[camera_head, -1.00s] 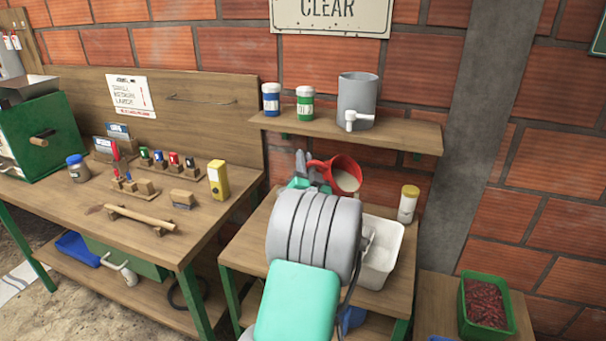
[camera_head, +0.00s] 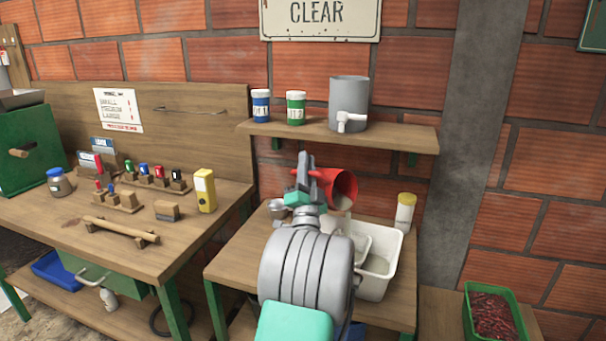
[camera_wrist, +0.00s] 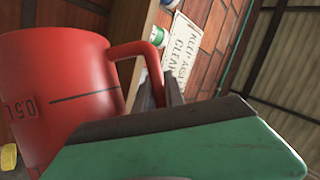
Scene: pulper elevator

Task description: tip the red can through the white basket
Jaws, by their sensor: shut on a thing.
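The red can (camera_head: 339,186) hangs in the air above the small bench, tilted with its mouth toward the right and down. In the wrist view the red can (camera_wrist: 60,95) shows a 0.5 L mark and a handle. My gripper (camera_head: 306,172) is shut on that handle, left of the can's body. Pale contents show at the can's lower lip. The white basket (camera_head: 357,243) sits over the white tub (camera_head: 382,272) on the bench, below and slightly right of the can. My arm hides its left part.
A shelf (camera_head: 400,137) above holds a grey tank (camera_head: 348,103) and two jars. A yellow-lidded jar (camera_head: 405,212) stands right of the tub. A metal bowl (camera_head: 277,208) is behind my arm. A green crate (camera_head: 497,312) stands lower right.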

